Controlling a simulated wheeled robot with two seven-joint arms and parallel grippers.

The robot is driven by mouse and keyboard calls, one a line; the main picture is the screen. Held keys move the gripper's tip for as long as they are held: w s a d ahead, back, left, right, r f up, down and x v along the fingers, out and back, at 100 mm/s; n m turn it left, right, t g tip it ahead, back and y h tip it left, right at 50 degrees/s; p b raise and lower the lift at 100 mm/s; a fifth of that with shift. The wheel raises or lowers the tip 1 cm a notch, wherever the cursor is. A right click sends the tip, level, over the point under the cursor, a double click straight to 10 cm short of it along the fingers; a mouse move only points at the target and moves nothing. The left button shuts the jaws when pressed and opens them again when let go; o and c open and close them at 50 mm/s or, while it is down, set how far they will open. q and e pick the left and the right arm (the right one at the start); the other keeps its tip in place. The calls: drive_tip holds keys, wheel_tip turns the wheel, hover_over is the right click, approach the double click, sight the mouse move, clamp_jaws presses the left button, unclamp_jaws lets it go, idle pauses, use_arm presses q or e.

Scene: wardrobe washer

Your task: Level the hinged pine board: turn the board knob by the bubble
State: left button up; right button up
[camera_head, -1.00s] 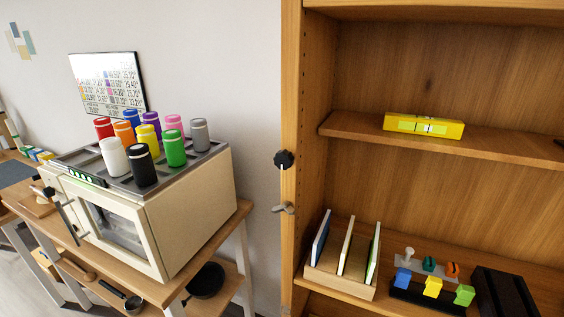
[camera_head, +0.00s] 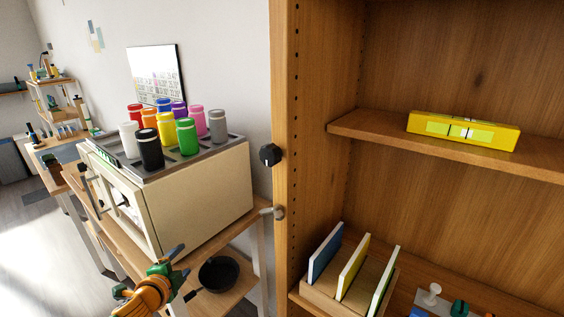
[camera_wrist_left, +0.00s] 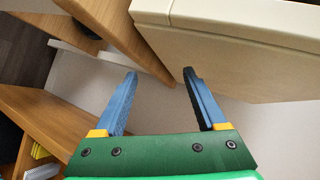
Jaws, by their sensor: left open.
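The pine board (camera_head: 385,135) is a shelf in the wooden cabinet. Its front edge runs down to the right in the head view; I cannot tell how much is real tilt. A yellow spirit level (camera_head: 418,121) lies on it, with a bright green vial (camera_head: 470,131) and dark marks. The bubble's exact place is too small to tell. A black knob (camera_head: 270,154) with a pale mark sits on the cabinet's left upright. My left gripper (camera_head: 178,262) is open and empty, below and left of the knob. Its blue fingers (camera_wrist_left: 161,82) are apart in the wrist view.
A cream oven (camera_head: 205,200) with several coloured jars on top stands left of the cabinet, near my left gripper. A dark pan (camera_head: 218,274) sits on the shelf under it. A grey lever (camera_head: 278,212) is below the knob. A rack (camera_head: 325,291) stands low in the cabinet.

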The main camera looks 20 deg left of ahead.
use_arm(q)
drive_tip(key=w+d+r+m+t+h+b, duration=0.1)
drive_tip(key=w+d+r+m+t, duration=0.3)
drive_tip(key=r, duration=0.8)
drive_tip(key=s+a+r+m+t+h+b, duration=0.1)
drive_tip(key=r+m+t+h, duration=0.1)
drive_tip(key=r+m, duration=0.65)
drive_tip(key=s+d+r+m+h, duration=0.1)
drive_tip(key=d+r+m+h, duration=0.1)
drive_tip(key=d+r, duration=0.5)
drive_tip(key=m+g+h, duration=0.2)
drive_tip(key=m+h, duration=0.3)
drive_tip(key=m, duration=1.1)
approach(266, 158)
drive_tip(key=x, duration=0.9)
drive_tip(key=shift+w+p, duration=0.1)
drive_tip(key=shift+p, duration=0.2)
use_arm(e)
drive_tip(key=shift+s+a+f, duration=0.15)
drive_tip(key=shift+a+f, duration=0.1)
drive_tip(key=shift+f, duration=0.45)
use_arm(q)
drive_tip(key=shift+n, duration=0.25)
clamp_jaws()
